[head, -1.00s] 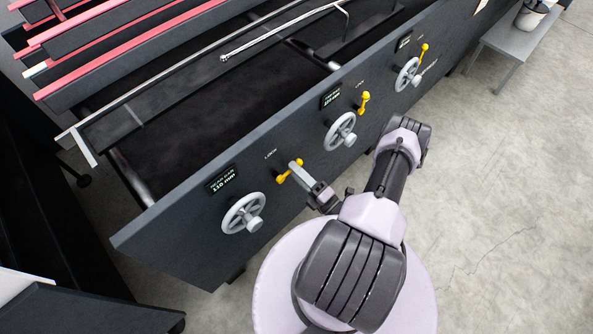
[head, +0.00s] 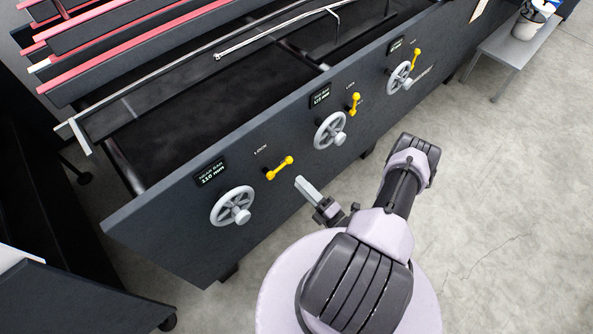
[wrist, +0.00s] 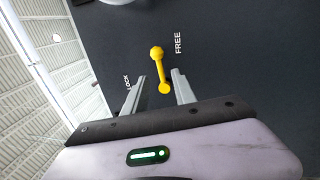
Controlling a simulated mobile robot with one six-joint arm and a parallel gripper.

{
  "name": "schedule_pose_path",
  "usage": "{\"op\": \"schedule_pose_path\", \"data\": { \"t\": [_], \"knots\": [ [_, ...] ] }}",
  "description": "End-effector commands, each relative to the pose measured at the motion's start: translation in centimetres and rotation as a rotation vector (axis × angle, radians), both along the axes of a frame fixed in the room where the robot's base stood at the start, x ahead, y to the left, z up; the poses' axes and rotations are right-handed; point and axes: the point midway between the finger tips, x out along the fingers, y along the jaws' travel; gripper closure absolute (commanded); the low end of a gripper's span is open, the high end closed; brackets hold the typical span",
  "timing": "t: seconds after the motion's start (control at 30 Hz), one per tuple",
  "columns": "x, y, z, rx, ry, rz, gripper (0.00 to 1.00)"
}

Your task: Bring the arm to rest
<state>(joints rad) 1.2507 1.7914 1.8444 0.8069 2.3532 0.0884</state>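My gripper (head: 307,188) is in front of the machine's dark side panel, back from the leftmost yellow lock lever (head: 279,168), with a gap between them. In the wrist view my gripper (wrist: 158,92) shows two grey fingers spread apart with nothing between them. The yellow lever (wrist: 160,70) stands beyond the fingertips, between the words LOCK and FREE. In the head view the lever lies tilted, its right end higher.
The panel (head: 180,245) carries handwheels (head: 232,206), (head: 330,131), (head: 400,78) and two more yellow levers (head: 354,104), (head: 416,58). A small grey table (head: 510,45) with a white container (head: 528,25) stands at upper right. The floor (head: 500,190) to the right is clear.

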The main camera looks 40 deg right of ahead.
Motion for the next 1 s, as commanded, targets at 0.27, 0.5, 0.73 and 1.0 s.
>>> {"op": "schedule_pose_path", "data": {
  "t": [0.27,0.5,0.73,1.0],
  "knots": [
    [2.5,1.1,5.0,-0.173,-0.057,0.187,0.68],
    [4.4,12.6,21.1,-0.913,-0.357,0.938,0.68],
    [-2.6,20.9,29.5,-1.783,-0.813,1.520,0.68],
    [-7.2,21.8,36.1,2.190,1.078,-1.204,0.68]
  ]
}}
